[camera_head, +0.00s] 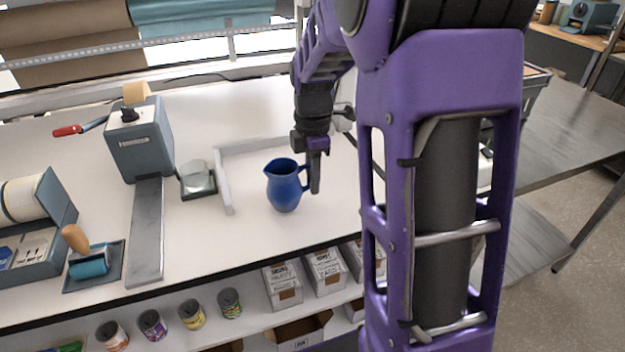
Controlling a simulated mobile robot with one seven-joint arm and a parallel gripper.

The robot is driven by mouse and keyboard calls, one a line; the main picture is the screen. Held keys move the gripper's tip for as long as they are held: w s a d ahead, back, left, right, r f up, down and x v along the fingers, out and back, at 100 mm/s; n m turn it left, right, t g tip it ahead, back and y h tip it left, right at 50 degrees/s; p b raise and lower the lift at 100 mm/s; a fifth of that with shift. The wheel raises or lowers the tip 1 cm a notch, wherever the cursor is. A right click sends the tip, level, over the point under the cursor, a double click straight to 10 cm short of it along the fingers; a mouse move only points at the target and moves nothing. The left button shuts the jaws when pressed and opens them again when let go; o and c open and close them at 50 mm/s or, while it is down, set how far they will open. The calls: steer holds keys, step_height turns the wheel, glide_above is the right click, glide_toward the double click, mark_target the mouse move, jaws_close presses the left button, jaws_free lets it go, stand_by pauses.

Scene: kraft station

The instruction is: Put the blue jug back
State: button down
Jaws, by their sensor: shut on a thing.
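The blue jug (283,186) is upright at the middle of the white table, with its spout to the left and its handle to the right. My gripper (314,187) points down at the jug's right side and is shut on its handle. The fingers cover part of the handle. The jug's base appears at or very near the table top; I cannot tell whether it touches. A low pale L-shaped rail (226,185) stands behind and to the left of the jug.
A grey dispenser with a red handle (140,140) and a small scale-like device (197,178) stand to the left. A teal roller (90,262) lies near the front left. Cans (191,314) and white boxes (283,284) sit on the shelf below. Table around the jug's front is clear.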

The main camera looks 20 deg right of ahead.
steer(key=shift+f, duration=0.15)
steer(key=c, duration=0.9)
jaws_free()
steer(key=shift+o, duration=0.2)
step_height(320, 180, up, 12)
steer(key=shift+r+p, duration=0.2)
steer(key=shift+p, duration=0.65)
